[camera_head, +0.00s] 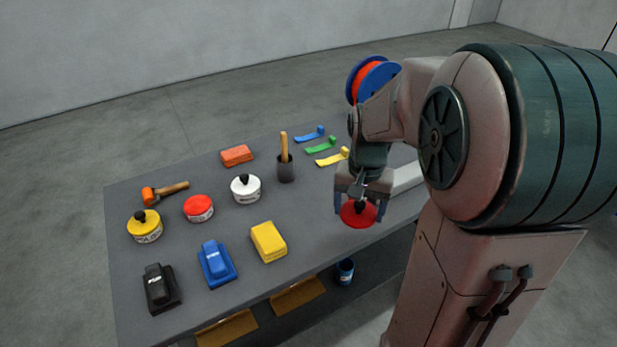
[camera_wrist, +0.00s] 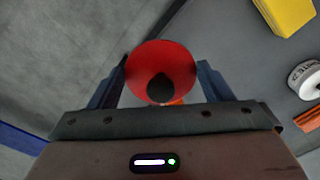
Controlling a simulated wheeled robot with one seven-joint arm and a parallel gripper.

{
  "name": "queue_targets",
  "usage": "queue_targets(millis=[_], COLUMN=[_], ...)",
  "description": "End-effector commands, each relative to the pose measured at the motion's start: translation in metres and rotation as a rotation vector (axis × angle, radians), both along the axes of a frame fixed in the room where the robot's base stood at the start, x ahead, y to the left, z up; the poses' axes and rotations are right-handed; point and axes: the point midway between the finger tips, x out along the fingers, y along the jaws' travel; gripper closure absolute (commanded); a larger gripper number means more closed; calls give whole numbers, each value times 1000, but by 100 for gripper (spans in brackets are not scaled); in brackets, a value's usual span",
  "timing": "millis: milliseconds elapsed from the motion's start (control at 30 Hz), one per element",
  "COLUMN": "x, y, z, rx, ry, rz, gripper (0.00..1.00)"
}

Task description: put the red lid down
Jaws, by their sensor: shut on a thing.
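The red lid (camera_head: 358,215) is a round red disc held in my gripper (camera_head: 360,205) near the right front part of the table. In the wrist view the red lid (camera_wrist: 150,66) sits between the two blue fingers of my gripper (camera_wrist: 160,80), with a dark knob on it. The fingers are shut on it. I cannot tell whether the lid touches the table. A tin with a red top (camera_head: 198,208) stands on the grey table (camera_head: 195,265), between a yellow-topped tin (camera_head: 145,227) and a white-topped tin (camera_head: 246,189), both with black knobs.
A yellow block (camera_head: 268,241), a blue tool (camera_head: 216,263) and a black tool (camera_head: 160,287) lie along the front. A hammer (camera_head: 165,192), red brick (camera_head: 237,155), brush cup (camera_head: 286,168) and coloured strips (camera_head: 321,146) stand farther back.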

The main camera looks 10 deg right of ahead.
Motion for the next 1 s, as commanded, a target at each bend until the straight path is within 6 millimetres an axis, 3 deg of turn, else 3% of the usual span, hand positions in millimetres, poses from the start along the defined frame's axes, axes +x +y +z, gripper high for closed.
queue_targets(millis=[600,833,1000], x=[78,86,86], y=[72,80,79], z=[-62,-74,-98], rx=[0,0,0], ry=[2,3,4], rz=[7,3,3], gripper=[50,50,50])
